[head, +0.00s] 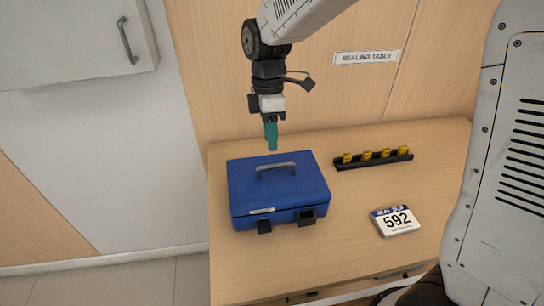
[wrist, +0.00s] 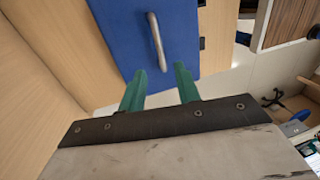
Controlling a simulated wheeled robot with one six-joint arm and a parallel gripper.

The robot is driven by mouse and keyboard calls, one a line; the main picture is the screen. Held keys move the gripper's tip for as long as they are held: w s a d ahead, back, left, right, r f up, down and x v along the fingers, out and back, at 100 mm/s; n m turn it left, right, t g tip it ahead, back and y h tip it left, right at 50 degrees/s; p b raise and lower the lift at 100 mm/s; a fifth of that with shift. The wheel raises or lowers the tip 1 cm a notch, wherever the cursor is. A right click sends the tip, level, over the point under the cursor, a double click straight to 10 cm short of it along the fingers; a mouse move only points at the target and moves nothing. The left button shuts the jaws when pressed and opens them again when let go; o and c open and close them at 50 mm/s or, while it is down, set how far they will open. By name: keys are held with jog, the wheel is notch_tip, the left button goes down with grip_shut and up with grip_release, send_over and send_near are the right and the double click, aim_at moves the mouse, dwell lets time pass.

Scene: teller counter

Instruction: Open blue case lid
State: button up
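The blue case (head: 270,208) sits on the table with its lid shut. A grey handle (head: 276,167) stands on the lid, and two black latches (head: 307,216) are on its front edge. A small white label is at the front. In the wrist view the blue lid (wrist: 145,20) and the handle (wrist: 156,42) show at the top. My gripper (head: 271,148) hangs above the back of the case, apart from the handle. In the wrist view its two green fingers (wrist: 158,83) are spread with nothing between them.
On the wooden table (head: 350,258), a black rack (head: 375,160) with several yellow pieces lies right of the case. A wood panel wall stands behind. A white cabinet (head: 75,40) hangs at upper left.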

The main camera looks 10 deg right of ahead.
send_over(272, 175)
notch_tip(272, 175, down, 6)
jog(key=shift+f, duration=0.1)
jog(key=shift+c, duration=0.3)
grip_shut()
